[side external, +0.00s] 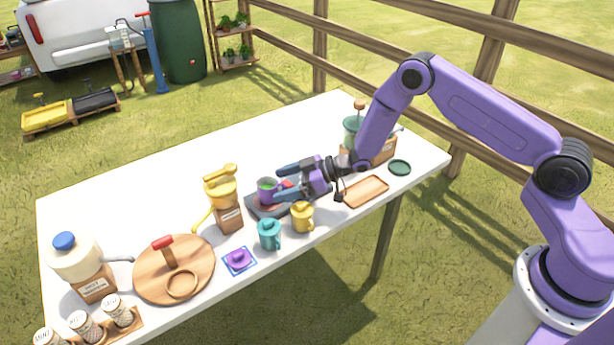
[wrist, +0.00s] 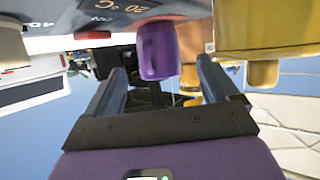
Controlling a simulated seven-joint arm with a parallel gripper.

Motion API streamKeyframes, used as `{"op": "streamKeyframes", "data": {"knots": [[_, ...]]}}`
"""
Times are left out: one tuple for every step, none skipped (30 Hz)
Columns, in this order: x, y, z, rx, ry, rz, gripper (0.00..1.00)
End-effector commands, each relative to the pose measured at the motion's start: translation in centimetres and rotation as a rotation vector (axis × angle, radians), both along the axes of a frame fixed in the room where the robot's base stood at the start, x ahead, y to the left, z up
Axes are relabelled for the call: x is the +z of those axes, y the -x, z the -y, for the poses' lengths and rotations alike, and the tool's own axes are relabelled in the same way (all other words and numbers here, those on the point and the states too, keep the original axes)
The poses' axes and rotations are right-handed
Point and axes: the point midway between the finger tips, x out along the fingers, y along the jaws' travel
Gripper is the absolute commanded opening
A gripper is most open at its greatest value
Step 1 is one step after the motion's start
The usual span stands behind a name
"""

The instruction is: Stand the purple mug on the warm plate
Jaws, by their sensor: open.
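The purple mug (side external: 267,191) stands upright on the dark grey warm plate (side external: 255,211), with green showing inside its rim. In the wrist view, which is upside down, the mug (wrist: 158,52) has its base against the reddish disc of the warm plate (wrist: 95,26); part of a "20 °C" display shows there. My gripper (side external: 280,182) is open and level, just right of the mug, with its fingers pointing toward it. In the wrist view my gripper (wrist: 160,66) has the mug between and just beyond its fingertips, with no visible contact on either finger.
A yellow mug (side external: 302,217) and a teal mug (side external: 269,235) stand close in front of the plate. A yellow grinder (side external: 222,193) stands just left. A wooden tray (side external: 364,191) lies to the right. The back of the white table (side external: 170,165) is clear.

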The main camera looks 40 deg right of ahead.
Motion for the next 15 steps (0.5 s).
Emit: {"op": "streamKeyframes", "data": {"knots": [[0.5,0.5,0.8,-0.002,-0.001,0.0,0.88],[0.6,0.8,1.2,-0.003,-0.001,-0.001,0.88],[0.9,1.2,1.7,-0.003,0.0,-0.001,0.88],[1.1,1.4,2.1,-0.001,-0.001,0.0,0.88],[1.3,1.7,2.5,-0.001,0.0,0.0,0.88],[1.5,2.1,3.0,-0.001,0.0,0.0,0.88],[1.7,2.3,3.3,-0.001,0.0,0.0,0.88],[1.9,2.6,3.6,-0.001,0.0,0.0,0.88],[2.1,2.8,4.0,-0.001,-0.001,0.0,0.88],[2.2,3.0,4.2,-0.001,-0.001,0.001,0.88],[2.3,3.2,4.5,-0.001,-0.001,0.001,0.88],[2.4,3.3,4.7,-0.001,0.0,0.002,0.88],[2.5,3.5,4.9,0.0,0.001,0.001,0.88],[2.5,3.6,5.0,0.0,0.001,0.001,0.88],[2.6,3.7,5.1,0.0,0.001,0.001,0.88]]}}
